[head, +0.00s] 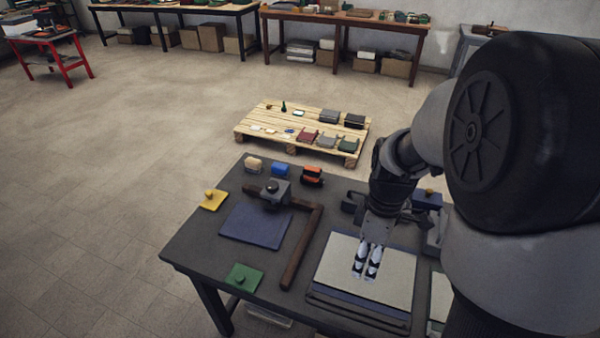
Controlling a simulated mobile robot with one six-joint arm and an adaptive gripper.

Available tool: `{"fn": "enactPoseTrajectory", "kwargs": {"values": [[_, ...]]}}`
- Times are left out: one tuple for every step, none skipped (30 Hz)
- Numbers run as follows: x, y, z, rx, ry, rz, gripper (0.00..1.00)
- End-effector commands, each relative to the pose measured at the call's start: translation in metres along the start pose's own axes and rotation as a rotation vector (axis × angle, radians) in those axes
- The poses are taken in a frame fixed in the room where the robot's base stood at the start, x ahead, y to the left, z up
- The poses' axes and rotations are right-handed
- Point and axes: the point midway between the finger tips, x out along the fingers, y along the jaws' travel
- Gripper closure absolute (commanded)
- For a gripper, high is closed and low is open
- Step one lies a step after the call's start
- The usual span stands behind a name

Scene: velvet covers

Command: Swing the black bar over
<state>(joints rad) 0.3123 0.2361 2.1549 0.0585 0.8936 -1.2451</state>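A dark bar (301,250), brownish in this light, lies along the table from the back toward the front, to the right of the blue pad (250,225). Its far end meets a crosspiece running left to a grey block with a dark knob (272,190). I cannot tell where it pivots. My gripper (367,263) points down over a pale grey panel (395,275), to the right of the bar and apart from it. Its two pale, black-banded fingers are close together with a narrow gap. I see nothing between them, but whether they are shut is unclear.
A yellow knobbed plate (212,201) and a green one (244,278) lie on the table's left side. Small cream, blue (280,170) and orange (312,175) blocks line the back. Dark fixtures (352,202) stand near my arm. A loaded pallet (305,127) lies beyond.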

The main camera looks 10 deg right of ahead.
Motion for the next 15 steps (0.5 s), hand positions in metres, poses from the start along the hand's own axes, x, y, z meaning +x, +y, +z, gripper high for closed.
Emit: {"fn": "enactPoseTrajectory", "kwargs": {"values": [[0.008, 0.005, 0.003, -0.026, -0.004, -0.023, 0.67], [0.011, 0.007, 0.004, -0.043, -0.005, -0.031, 0.67], [0.015, 0.009, 0.005, -0.059, -0.006, -0.039, 0.67], [0.017, 0.010, 0.005, -0.068, -0.006, -0.044, 0.67], [0.019, 0.010, 0.006, -0.075, -0.007, -0.047, 0.67], [0.022, 0.011, 0.006, -0.081, -0.006, -0.049, 0.67], [0.024, 0.011, 0.006, -0.083, -0.006, -0.050, 0.67], [0.027, 0.011, 0.006, -0.084, -0.006, -0.050, 0.67], [0.032, 0.011, 0.006, -0.084, -0.006, -0.050, 0.67], [0.036, 0.010, 0.006, -0.084, -0.007, -0.051, 0.67], [0.041, 0.010, 0.006, -0.084, -0.007, -0.052, 0.67], [0.048, 0.010, 0.006, -0.084, -0.007, -0.052, 0.67], [0.054, 0.009, 0.006, -0.084, -0.007, -0.053, 0.67], [0.061, 0.009, 0.006, -0.083, -0.007, -0.052, 0.67], [0.070, 0.008, 0.006, -0.083, -0.007, -0.053, 0.67]]}}
